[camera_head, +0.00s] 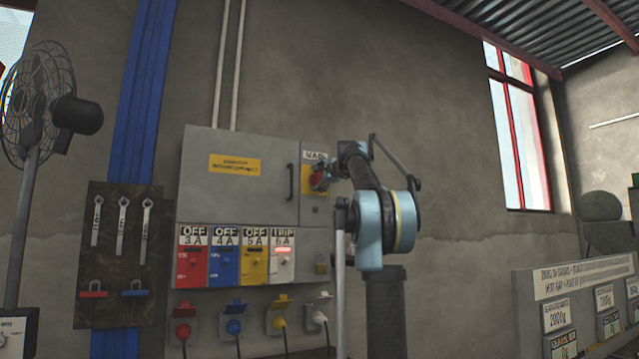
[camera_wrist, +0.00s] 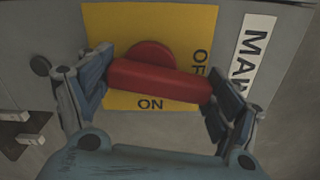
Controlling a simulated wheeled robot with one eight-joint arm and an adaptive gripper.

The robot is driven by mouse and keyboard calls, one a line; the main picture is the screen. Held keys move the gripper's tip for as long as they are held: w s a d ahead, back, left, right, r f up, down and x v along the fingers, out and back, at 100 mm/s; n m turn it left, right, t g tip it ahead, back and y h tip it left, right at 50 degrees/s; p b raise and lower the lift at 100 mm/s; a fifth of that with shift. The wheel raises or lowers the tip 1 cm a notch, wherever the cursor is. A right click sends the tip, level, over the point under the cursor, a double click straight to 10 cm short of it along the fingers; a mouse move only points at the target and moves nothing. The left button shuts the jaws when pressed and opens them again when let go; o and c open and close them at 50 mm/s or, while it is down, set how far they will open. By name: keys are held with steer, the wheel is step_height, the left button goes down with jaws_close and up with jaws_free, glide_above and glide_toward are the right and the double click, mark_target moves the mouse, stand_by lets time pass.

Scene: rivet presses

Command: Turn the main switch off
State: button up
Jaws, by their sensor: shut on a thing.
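The main switch has a red handle (camera_wrist: 160,80) on a yellow plate (camera_wrist: 110,25), with a red round hub behind it. In the wrist view "ON" is printed below the handle and "OFF", partly covered, to its right. The bar lies nearly level there, its right end slightly lower, near the OFF lettering. My gripper (camera_wrist: 158,84) is shut on the red handle, one finger at each end. In the head view the handle (camera_head: 316,179) shows at the right of the grey cabinet, with my gripper (camera_head: 322,180) against it and partly hiding it.
The grey cabinet (camera_head: 220,195) has a black door handle (camera_head: 291,182) left of the switch. A tool board (camera_head: 118,250) and fan (camera_head: 40,105) stand left.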

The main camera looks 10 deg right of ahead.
steer(key=shift+s+a+n, duration=0.1)
steer(key=shift+a+n, duration=0.05)
steer(key=shift+n, duration=1.05)
steer(key=shift+f, duration=0.1)
steer(key=o, duration=1)
steer(key=shift+s+d, duration=0.2)
steer(key=shift+s, duration=0.25)
steer(key=v, duration=1)
steer(key=shift+s+d, duration=0.1)
steer(key=shift+s, duration=0.25)
